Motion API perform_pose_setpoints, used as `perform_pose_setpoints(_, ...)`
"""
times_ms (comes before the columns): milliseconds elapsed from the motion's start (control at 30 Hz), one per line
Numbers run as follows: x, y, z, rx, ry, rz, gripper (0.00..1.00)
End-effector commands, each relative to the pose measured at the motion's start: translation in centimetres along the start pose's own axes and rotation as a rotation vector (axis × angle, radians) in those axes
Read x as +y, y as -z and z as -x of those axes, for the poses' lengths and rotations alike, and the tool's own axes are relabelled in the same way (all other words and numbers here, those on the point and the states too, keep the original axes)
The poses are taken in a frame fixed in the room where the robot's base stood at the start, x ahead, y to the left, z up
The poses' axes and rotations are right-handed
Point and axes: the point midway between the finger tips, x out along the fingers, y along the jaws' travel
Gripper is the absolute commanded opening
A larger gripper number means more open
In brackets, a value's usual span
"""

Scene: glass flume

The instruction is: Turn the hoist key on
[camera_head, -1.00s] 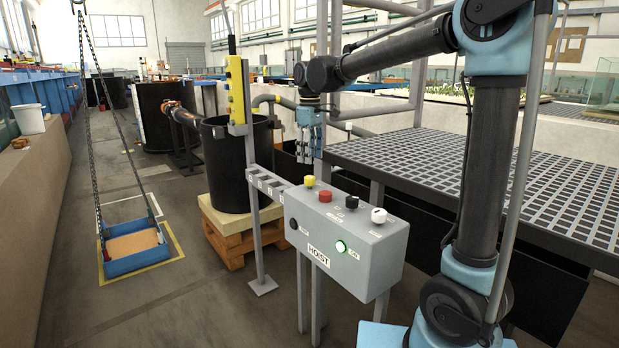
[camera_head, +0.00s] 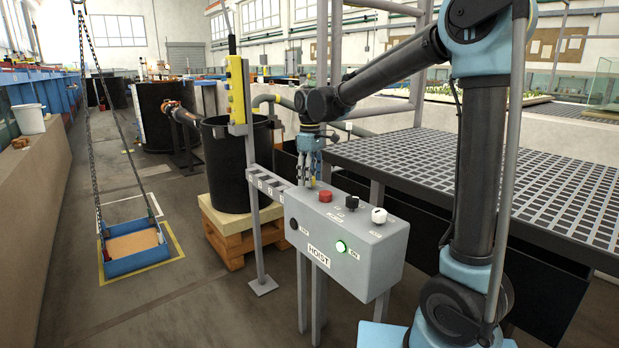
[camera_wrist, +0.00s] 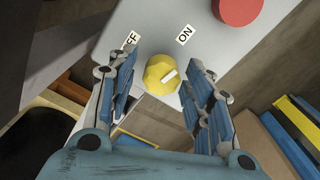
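The hoist key is a yellow knob (camera_wrist: 160,73) on the grey hoist box (camera_head: 345,250). In the wrist view it sits between the two fingers, with gaps on both sides. A white mark on its face slants up to the right. An "ON" label (camera_wrist: 185,36) lies up and right of it; a partly covered "OFF" label (camera_wrist: 132,40) lies up and left. My gripper (camera_wrist: 163,62) is open. In the head view my gripper (camera_head: 309,178) points down at the left end of the box top and hides the knob.
The box top also carries a red button (camera_head: 326,196), a black switch (camera_head: 351,202) and a white knob (camera_head: 379,215). A green lamp (camera_head: 341,247) glows on its front. A grated platform (camera_head: 480,175) stands right; a blue tray (camera_head: 135,249) hangs on chains left.

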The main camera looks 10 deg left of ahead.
Motion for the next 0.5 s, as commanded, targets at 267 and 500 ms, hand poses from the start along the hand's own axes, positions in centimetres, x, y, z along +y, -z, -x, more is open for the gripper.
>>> perform_pose_setpoints(267, 0.08, 0.0, 0.02, 0.0, -0.001, 0.0, 0.07)
perform_pose_setpoints(500, 0.18, 0.0, 0.03, 0.0, -0.003, 0.103, 0.07)
